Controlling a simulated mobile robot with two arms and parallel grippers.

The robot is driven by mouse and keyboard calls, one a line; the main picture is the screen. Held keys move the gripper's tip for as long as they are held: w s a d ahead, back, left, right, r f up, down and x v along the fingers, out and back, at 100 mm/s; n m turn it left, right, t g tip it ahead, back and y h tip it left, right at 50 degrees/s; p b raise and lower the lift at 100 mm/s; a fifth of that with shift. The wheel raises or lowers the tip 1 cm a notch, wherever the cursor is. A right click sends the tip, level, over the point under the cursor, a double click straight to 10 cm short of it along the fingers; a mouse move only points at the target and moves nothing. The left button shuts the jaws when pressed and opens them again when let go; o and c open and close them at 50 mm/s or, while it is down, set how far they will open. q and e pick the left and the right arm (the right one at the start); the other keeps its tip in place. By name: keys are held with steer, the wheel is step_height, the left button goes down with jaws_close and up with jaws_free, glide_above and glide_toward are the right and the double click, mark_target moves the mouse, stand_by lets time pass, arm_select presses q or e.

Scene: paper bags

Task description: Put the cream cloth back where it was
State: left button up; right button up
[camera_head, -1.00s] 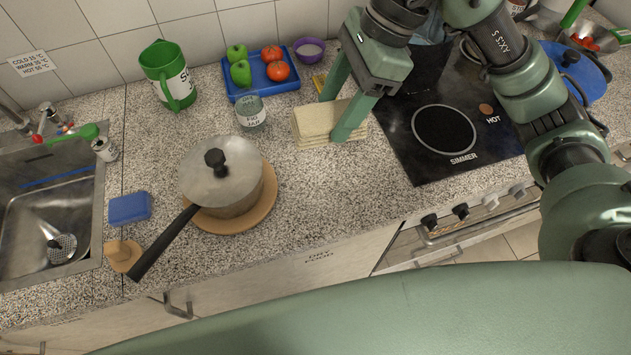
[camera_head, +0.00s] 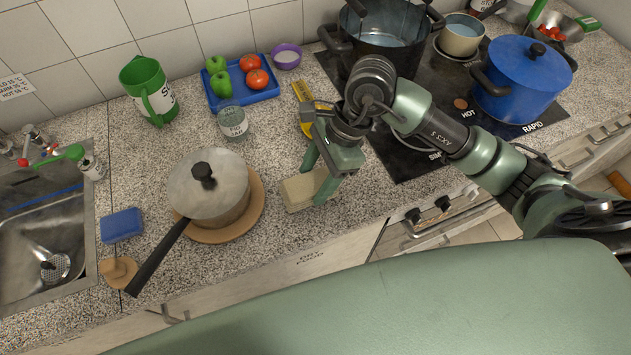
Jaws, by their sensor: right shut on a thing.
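The cream cloth (camera_head: 298,192) is a folded, layered pad near the counter's front edge, right of the lidded pan (camera_head: 225,206). My right gripper (camera_head: 318,184) comes down over it from the right, with one finger on each side, and is shut on it. I cannot tell whether the cloth's underside touches the counter or is slightly above it. The gripper hides part of its right side. My left gripper is not in view.
The pan stands on a round wooden board (camera_head: 256,212), its handle pointing front-left. A glass jar (camera_head: 233,122) and a yellow item (camera_head: 303,108) lie behind the cloth. The black hob (camera_head: 400,150) with a blue pot (camera_head: 525,78) is to the right. Speckled counter between jar and cloth is clear.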

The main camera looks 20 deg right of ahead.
mark_target(319, 180)
step_height(319, 180, down, 3)
steer(key=shift+f, duration=0.1)
steer(key=shift+f, duration=0.15)
steer(key=o, duration=1.2)
